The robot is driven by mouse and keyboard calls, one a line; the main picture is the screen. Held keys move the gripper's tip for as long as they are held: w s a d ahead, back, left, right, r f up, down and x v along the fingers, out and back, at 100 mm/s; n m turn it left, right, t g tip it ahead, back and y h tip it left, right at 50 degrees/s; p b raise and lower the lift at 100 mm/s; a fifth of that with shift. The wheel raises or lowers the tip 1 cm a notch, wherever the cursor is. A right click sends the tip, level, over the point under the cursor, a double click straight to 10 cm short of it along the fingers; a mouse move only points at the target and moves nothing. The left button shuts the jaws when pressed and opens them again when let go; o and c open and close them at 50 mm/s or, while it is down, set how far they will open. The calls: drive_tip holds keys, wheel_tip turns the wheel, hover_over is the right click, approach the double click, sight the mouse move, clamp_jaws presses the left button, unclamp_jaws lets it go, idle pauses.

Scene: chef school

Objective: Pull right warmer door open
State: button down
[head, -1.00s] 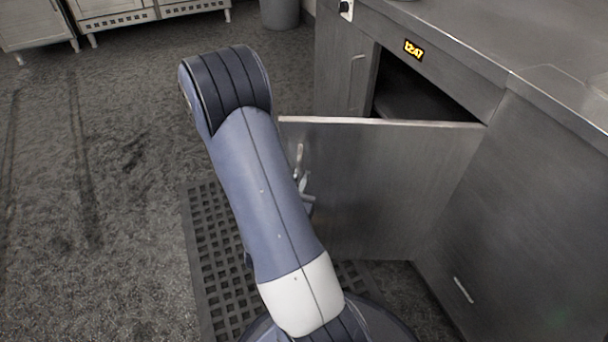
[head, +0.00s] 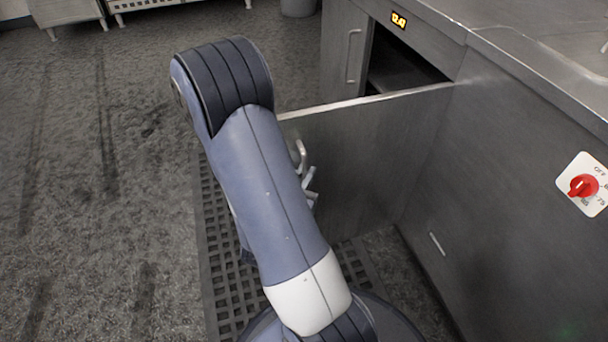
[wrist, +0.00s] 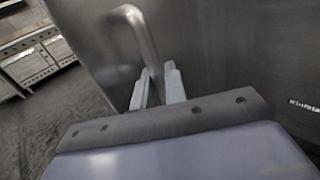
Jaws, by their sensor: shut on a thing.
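The right warmer door (head: 372,158) is a steel panel that stands swung well out from the cabinet front, with the dark warmer opening (head: 398,66) behind it. Its bar handle (head: 300,154) shows beside my arm in the head view, and the handle (wrist: 142,38) shows close up in the wrist view. My gripper (wrist: 158,82) is shut on the lower part of this handle. In the head view my gripper (head: 308,184) is partly hidden behind my arm. The left warmer door (head: 345,50) is shut, with its own handle (head: 353,56).
A clock display (head: 399,20) sits above the opening. A red knob (head: 583,186) is on the cabinet side at the right. A perforated floor mat (head: 222,290) lies below my arm. The floor (head: 90,190) to the left is clear. Other cabinets (head: 65,12) and a bin (head: 298,7) stand far back.

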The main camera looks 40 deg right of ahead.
drive_tip(key=c, duration=1.6)
unclamp_jaws()
drive_tip(key=shift+o, duration=0.2)
drive_tip(key=p+v, duration=0.1)
drive_tip(key=v, duration=0.9)
drive_tip(key=shift+s+a, duration=0.15)
drive_tip(key=shift+a, duration=0.15)
drive_tip(key=shift+d, duration=0.1)
drive_tip(key=shift+b+x, duration=0.5)
drive_tip(key=shift+x, duration=4.65)
